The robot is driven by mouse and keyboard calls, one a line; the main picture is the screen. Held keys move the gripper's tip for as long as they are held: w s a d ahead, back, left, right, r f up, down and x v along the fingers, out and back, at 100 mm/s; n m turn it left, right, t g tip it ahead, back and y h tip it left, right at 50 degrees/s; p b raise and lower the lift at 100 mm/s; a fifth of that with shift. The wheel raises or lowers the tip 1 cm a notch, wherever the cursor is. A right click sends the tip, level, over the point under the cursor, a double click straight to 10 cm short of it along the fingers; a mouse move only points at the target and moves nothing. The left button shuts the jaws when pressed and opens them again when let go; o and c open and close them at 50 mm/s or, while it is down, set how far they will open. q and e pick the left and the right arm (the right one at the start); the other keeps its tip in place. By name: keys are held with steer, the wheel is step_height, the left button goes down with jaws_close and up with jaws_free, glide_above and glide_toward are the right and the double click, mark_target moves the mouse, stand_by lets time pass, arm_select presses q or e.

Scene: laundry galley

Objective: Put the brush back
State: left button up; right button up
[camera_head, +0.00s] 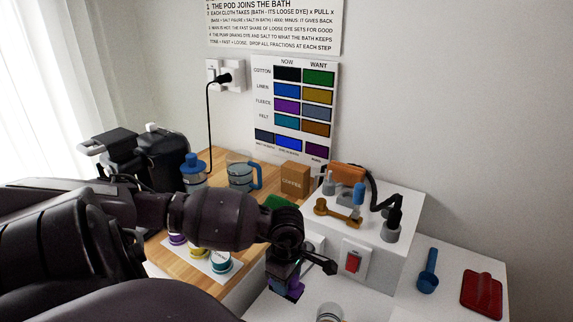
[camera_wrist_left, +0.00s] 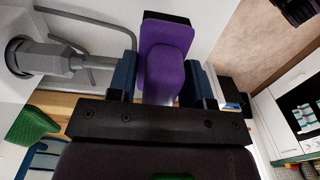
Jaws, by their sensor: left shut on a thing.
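My left gripper (camera_head: 287,280) hangs at the front of the wooden counter, left of the white box. In the left wrist view its two blue fingers (camera_wrist_left: 160,85) are shut on a purple thing with a dark far end, which looks like the brush (camera_wrist_left: 165,45). A little of the purple brush also shows below the fingers in the head view (camera_head: 295,290). Its lower end is hard to make out there. My right gripper is not in view.
A white box (camera_head: 385,255) with a red switch (camera_head: 353,262) carries several small tools. A blue scoop (camera_head: 428,272) and a red item (camera_head: 482,294) lie to its right. A clear cup (camera_head: 329,313) stands in front. A coffee box (camera_head: 295,179) and jug (camera_head: 240,174) stand behind.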

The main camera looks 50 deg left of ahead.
arm_select(q)
steer(key=shift+f, duration=2.85)
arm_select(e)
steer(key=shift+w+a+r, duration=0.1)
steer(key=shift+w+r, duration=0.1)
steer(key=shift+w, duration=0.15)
arm_select(q)
steer(key=o, duration=0.9)
steer(key=shift+f, duration=0.1)
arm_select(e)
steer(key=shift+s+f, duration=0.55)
